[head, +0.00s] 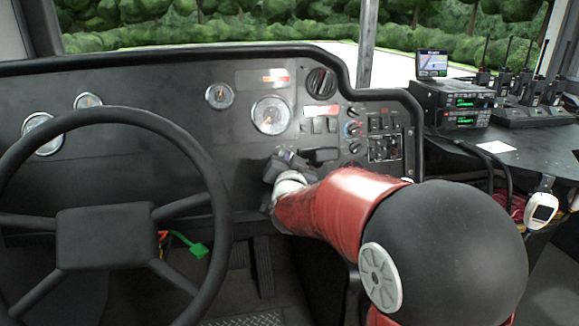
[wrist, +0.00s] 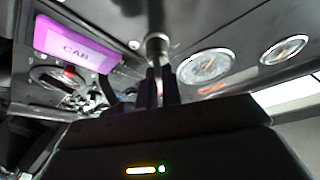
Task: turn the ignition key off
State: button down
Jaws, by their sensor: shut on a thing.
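My gripper (head: 284,160) is at the dashboard to the right of the steering wheel, with my red arm reaching in from the lower right. In the wrist view, the two dark fingers (wrist: 158,86) are close together and point at a round metal ignition lock (wrist: 157,44) on the panel. They are shut on the ignition key, which is mostly hidden between them; only a thin sliver shows. Which way the key is turned cannot be made out. In the head view, my gripper and arm hide the key and lock.
The steering wheel (head: 107,213) stands close on the left. Gauges (head: 270,114), switches and knobs (head: 352,129) crowd the panel around my gripper. Radios (head: 465,102) stand on a side desk at right.

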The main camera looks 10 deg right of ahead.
jog(key=n+b, duration=0.1)
jog(key=b, duration=0.1)
jog(key=f+n+y+b, duration=0.1)
jog(key=n+b, duration=0.1)
jog(key=shift+d+t, duration=0.15)
jog(key=shift+t, duration=0.15)
jog(key=n+y+b, duration=0.1)
jog(key=n+b, duration=0.1)
jog(key=n+y+b, duration=0.1)
jog(key=n+b, duration=0.1)
jog(key=n, duration=0.1)
jog(key=shift+d+r+y, duration=0.1)
jog(key=shift+r+y, duration=0.1)
jog(key=shift+y, duration=0.2)
jog(key=n, duration=0.1)
jog(key=n+y, duration=0.1)
jog(key=n, duration=0.1)
jog(key=n+y, duration=0.1)
jog(key=shift+r+n, duration=0.3)
jog(key=shift+d+n+g+y+p, duration=0.1)
jog(key=shift+n+g+y+p, duration=0.1)
jog(key=shift+n+y+p, duration=0.55)
jog(key=shift+n+g+y+p, duration=0.1)
jog(key=shift+n+g+p, duration=0.15)
jog(key=shift+n, duration=0.9)
jog(key=c, duration=1.6)
grip_release()
jog(key=shift+o, duration=0.2)
jog(key=v, duration=0.7)
jog(key=shift+s, duration=0.4)
